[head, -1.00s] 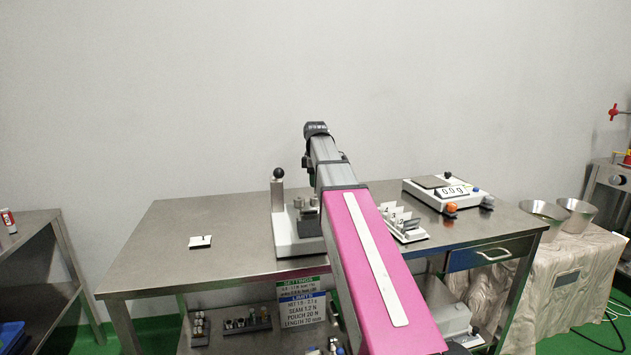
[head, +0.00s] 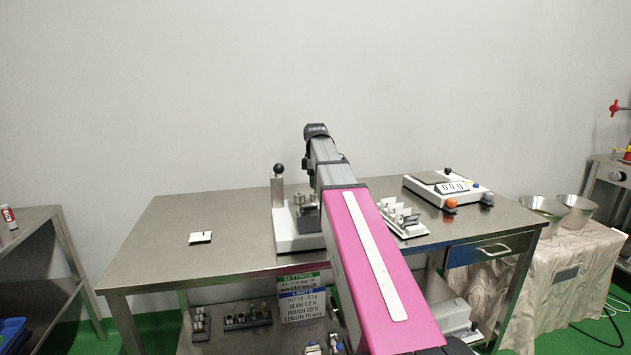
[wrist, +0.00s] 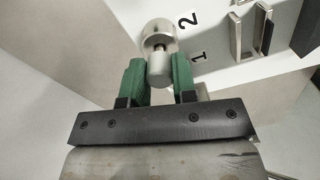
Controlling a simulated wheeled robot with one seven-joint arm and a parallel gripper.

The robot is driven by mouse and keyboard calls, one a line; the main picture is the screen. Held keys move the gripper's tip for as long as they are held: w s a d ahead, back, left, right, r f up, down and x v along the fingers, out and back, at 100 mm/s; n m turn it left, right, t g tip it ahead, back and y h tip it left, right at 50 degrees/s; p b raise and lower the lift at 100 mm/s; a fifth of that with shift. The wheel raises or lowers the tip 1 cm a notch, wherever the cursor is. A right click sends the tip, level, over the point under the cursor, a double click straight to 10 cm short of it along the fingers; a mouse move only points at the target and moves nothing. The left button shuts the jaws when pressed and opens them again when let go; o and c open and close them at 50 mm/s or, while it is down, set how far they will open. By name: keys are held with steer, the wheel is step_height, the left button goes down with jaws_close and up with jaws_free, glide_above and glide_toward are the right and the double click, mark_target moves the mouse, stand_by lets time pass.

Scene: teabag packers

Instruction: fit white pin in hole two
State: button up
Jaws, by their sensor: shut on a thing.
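In the wrist view my gripper (wrist: 156,66) has its two green fingers on either side of a short, pale grey cylinder (wrist: 160,68), which looks like the pin. The fingers are shut on it. Just beyond it is a round metal piece (wrist: 155,30), partly covered by the cylinder. The number 2 is printed beside this piece, and the number 1 is nearer, to the right of the cylinder. Whether the cylinder touches the round piece or any hole, I cannot tell. In the head view my arm hides the gripper.
In the head view a white-based device (head: 291,240) with a black-knobbed post stands by my arm on the steel table (head: 165,255). A small card rack (head: 408,230) and a scale (head: 437,185) are to the right. A white card (head: 200,237) lies left; the table around it is clear.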

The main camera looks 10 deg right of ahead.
steer(key=shift+f, duration=0.9)
steer(key=o, duration=1)
step_height(320, 180, up, 10)
steer(key=shift+r, duration=0.4)
